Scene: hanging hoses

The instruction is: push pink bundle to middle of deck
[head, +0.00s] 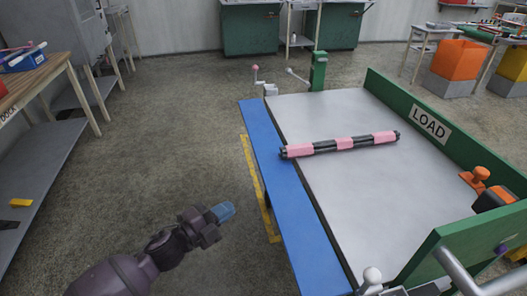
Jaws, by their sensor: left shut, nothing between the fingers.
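The pink bundle (344,143), dark rods wrapped with pink bands, lies across the grey deck (335,198). Its left end is at the deck's left edge, beside the blue strip (285,204); its right end points toward the green LOAD wall. My left gripper (223,212) is shut and empty, with bluish fingertips. It is over the floor, left of the blue strip and apart from the bundle, nearer to me. My right gripper is not in view.
The green LOAD wall (430,122) bounds the deck's right side. An orange-topped clamp (478,178) sits at the right. A wooden table (35,78) stands at far left. The deck in front of and behind the bundle is clear.

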